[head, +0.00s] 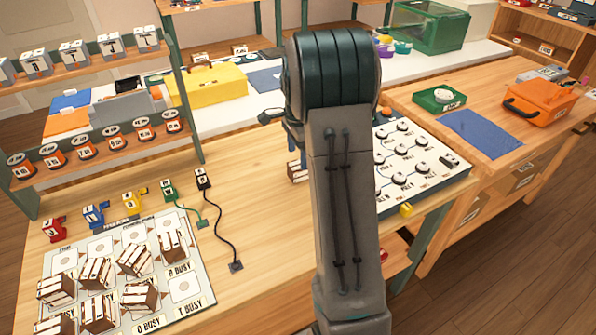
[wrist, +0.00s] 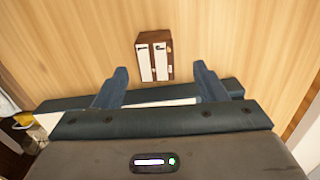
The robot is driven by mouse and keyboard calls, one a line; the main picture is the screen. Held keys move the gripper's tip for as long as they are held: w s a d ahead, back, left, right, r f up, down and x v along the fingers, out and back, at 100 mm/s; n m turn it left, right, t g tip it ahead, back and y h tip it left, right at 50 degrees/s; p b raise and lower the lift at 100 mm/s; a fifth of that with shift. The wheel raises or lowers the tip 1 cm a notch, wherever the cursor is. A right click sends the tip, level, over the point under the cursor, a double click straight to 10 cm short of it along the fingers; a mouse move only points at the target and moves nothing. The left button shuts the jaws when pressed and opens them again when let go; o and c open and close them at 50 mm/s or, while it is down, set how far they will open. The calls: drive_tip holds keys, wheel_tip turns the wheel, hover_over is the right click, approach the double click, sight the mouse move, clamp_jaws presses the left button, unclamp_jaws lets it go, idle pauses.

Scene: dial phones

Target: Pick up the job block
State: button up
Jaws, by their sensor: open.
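A brown block with white labelled strips (wrist: 155,57) lies on the bare wooden tabletop in the wrist view. It seems to be the block partly showing beside my arm in the head view (head: 294,172), where the arm hides the rest. My gripper (wrist: 162,84) is open and empty. Its two blue fingers point toward the block, which sits beyond the fingertips and roughly between them in the picture. I cannot tell the height of the fingers above the table. In the head view my arm hides most of the gripper.
Similar brown-and-white blocks (head: 135,260) stand on a marked board (head: 205,308) at lower left. Small coloured phone-like items (head: 122,203) and a black cord (head: 222,230) lie behind it. A white dial panel (head: 425,165) is right of my arm. Table between board and arm is largely clear.

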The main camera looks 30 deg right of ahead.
drive_tip(key=shift+s+a+f, duration=0.1)
drive_tip(key=shift+f, duration=1.25)
drive_tip(key=shift+s+f, duration=0.1)
drive_tip(key=shift+f, duration=1.25)
drive_tip(key=c, duration=1.1)
